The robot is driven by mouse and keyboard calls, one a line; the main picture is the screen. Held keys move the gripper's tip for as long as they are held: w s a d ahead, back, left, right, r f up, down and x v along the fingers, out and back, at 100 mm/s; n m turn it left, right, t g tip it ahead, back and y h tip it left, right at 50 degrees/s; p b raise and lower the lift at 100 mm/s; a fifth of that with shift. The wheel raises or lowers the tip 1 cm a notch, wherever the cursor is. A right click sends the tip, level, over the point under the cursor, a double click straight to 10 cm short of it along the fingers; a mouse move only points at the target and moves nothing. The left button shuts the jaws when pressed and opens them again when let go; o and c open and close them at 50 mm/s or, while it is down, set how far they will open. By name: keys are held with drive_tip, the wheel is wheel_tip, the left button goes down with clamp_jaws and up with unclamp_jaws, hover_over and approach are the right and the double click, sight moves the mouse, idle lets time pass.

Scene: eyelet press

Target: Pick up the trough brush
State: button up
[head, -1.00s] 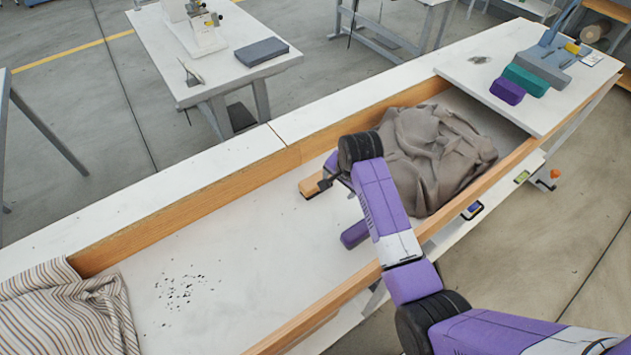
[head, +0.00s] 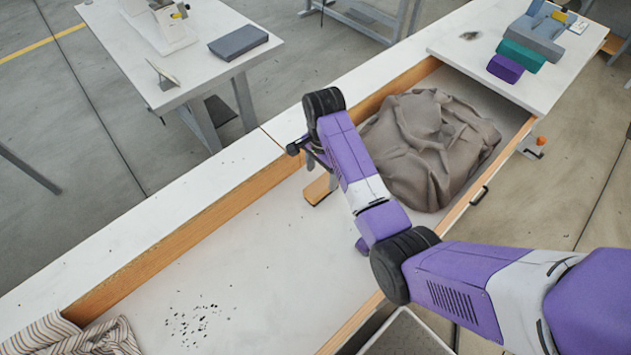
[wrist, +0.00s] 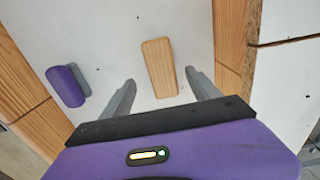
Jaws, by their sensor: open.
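A tan wooden block (wrist: 158,66), which looks like the back of the trough brush, lies on the white trough floor. In the head view the block (head: 317,190) is partly covered by my arm. My gripper (wrist: 160,76) is open and empty above the trough, its grey fingers pointing at the block. In the wrist view the fingertips appear to either side of the block's near half, apart from it. In the head view my gripper (head: 312,160) is mostly hidden by my wrist.
A purple piece with a grey side (wrist: 66,86) lies beside the block. Wooden trough walls (wrist: 229,35) run along both sides. A crumpled grey-brown cloth (head: 430,145) fills the trough to the right, and a striped cloth (head: 75,335) lies at lower left. Dark specks (head: 198,325) dot the otherwise clear floor.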

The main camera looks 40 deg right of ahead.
sight(322, 183)
drive_tip(key=f, duration=0.7)
drive_tip(key=shift+w+d+f, duration=0.1)
drive_tip(key=shift+d+f, duration=0.05)
drive_tip(key=shift+d, duration=0.05)
drive_tip(key=shift+c, duration=0.2)
drive_tip(key=c, duration=1.5)
